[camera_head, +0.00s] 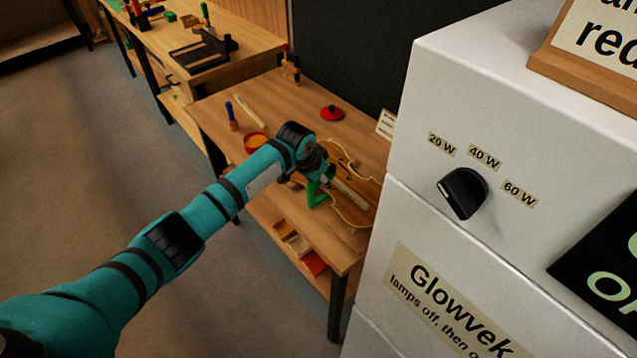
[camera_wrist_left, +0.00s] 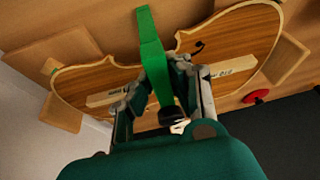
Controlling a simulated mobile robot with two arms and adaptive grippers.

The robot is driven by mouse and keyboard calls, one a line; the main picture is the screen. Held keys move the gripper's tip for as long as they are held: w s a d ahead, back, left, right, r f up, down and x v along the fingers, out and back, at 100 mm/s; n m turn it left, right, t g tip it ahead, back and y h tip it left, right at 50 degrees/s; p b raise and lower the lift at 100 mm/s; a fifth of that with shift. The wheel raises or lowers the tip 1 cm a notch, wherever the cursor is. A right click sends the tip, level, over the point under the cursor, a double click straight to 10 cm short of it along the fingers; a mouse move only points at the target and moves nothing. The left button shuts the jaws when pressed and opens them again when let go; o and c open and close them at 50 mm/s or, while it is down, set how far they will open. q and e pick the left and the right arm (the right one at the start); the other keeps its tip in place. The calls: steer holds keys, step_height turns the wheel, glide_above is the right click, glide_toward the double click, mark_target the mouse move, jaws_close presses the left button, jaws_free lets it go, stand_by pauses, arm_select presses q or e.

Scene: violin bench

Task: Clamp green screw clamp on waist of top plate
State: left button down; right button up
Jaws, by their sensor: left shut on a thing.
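The violin top plate (camera_head: 352,205) lies flat on the wooden bench, with its outline and f-holes showing. In the left wrist view the plate (camera_wrist_left: 85,82) spans the picture, its waist near the middle. My left gripper (camera_head: 314,170) is at the plate's near edge. It is shut on the green screw clamp (camera_head: 316,193). In the left wrist view the fingers (camera_wrist_left: 166,78) close around the clamp (camera_wrist_left: 150,50), whose green bar extends over the waist's edge and whose dark knob points toward me. I cannot tell whether its jaws touch the plate. My right gripper is out of view.
Wooden blocks (camera_wrist_left: 62,112) stand around the plate's edge. A white cabinet (camera_head: 410,150) with a dial stands close at right.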

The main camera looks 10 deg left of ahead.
arm_select(q)
steer(key=shift+w+d+b, duration=0.6)
steer(key=shift+w+b, duration=0.05)
steer(key=c, duration=1.2)
jaws_free()
steer(key=v, duration=1.2)
steer(key=shift+a, duration=0.1)
